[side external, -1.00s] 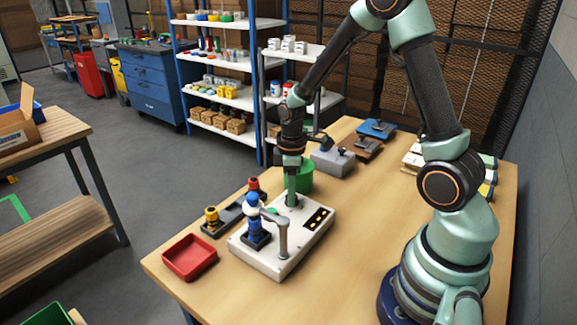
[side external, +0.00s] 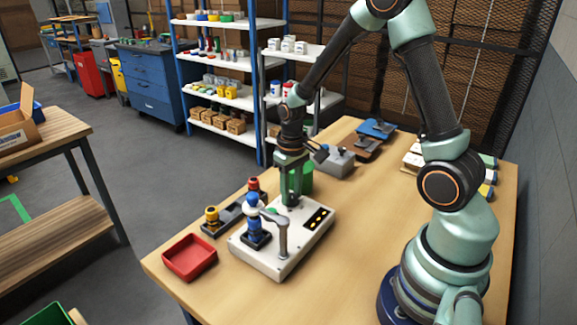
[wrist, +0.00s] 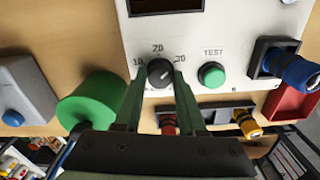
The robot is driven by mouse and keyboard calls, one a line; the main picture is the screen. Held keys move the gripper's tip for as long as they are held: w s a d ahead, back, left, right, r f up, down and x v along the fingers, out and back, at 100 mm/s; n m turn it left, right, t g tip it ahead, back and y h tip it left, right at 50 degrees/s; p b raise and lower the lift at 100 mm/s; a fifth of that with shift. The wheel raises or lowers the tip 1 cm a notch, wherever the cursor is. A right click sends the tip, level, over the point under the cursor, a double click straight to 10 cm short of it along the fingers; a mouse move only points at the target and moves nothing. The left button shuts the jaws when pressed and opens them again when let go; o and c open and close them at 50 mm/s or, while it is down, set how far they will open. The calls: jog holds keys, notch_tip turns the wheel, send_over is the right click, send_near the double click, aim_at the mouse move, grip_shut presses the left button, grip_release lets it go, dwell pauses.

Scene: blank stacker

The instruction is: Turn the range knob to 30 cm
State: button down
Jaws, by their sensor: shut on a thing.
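The range knob (wrist: 160,73) is black and round and sits on the white panel (wrist: 205,25) of the tester box, with the labels 10, 20 and 30 printed around it. A pale mark on the knob appears to point up and right, toward the 30 side. My gripper (wrist: 159,81) has its two green fingers on either side of the knob, shut on it. In the side view my gripper (side external: 291,199) points straight down at the back left of the tester box (side external: 270,262), where the fingers hide the knob.
A green TEST button (wrist: 212,74) is just right of the knob. A blue plunger (side external: 253,220) and a grey post with an arm (side external: 281,235) stand on the box. A green cylinder (side external: 306,178) is close behind my gripper. A red tray (side external: 190,257) lies at front left.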

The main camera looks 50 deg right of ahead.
aim_at(291, 195)
jog(key=shift+m, duration=1.2)
jog(key=shift+c, duration=2.4)
grip_release()
jog(key=shift+r, duration=0.1)
notch_tip(291, 195, up, 12)
jog(key=shift+r, duration=0.1)
